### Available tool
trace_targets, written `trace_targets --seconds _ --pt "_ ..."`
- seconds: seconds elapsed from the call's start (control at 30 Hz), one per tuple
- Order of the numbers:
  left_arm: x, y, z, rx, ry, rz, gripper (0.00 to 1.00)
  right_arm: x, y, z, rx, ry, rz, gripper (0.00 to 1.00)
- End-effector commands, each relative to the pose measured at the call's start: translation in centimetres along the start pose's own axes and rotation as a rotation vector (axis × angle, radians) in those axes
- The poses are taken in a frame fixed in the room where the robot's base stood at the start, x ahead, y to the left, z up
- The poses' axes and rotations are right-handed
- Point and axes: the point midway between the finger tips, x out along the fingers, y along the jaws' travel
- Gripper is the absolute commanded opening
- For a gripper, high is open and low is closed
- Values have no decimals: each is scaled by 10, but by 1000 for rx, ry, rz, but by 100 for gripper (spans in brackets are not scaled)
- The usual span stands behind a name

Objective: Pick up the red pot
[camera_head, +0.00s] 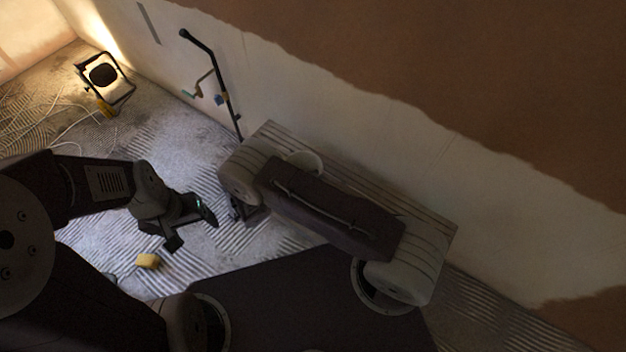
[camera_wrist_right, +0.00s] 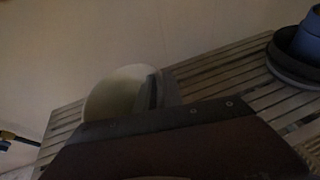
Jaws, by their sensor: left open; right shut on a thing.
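No clearly red pot shows in either view. A pale, round, open pot (camera_wrist_right: 112,92) stands at the slatted bench in the right wrist view; its pale rim also shows in the head view (camera_head: 308,160), partly behind my right arm. My right gripper (camera_wrist_right: 156,92) is at the right side of this pot, with a dark finger against its rim, and is shut on it. The gripper's body hides the pot's lower part. In the head view my right arm hides this grip. My left gripper (camera_head: 194,227) is open and empty above the floor, left of the bench.
The slatted bench (camera_head: 432,226) stands along the plastered wall. A blue pot (camera_wrist_right: 306,42) in a dark saucer (camera_wrist_right: 288,68) sits on its right part. A yellow block (camera_head: 148,261) lies on the ridged floor. A work lamp (camera_head: 103,75) and a black pole (camera_head: 222,75) are farther back.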

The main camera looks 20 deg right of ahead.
Motion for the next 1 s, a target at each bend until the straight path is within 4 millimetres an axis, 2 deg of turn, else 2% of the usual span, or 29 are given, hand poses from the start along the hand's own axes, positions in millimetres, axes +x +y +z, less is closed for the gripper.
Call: trace_targets --seconds 0.03,0.4,0.5,0.7,1.0 --pt "-6 0 -1 0 0 0 77 -6 1 14 3 0 1 0" --pt "-27 0 -3 0 0 0 77 -9 -82 66 -2 -4 0 0" --pt "-29 1 -3 0 0 0 77 -9 -99 76 0 -4 0 0" --pt "-31 1 -3 0 0 0 77 -10 -113 84 2 -3 1 0" --pt "-30 1 -3 0 0 0 77 -10 -114 84 3 -3 2 0"
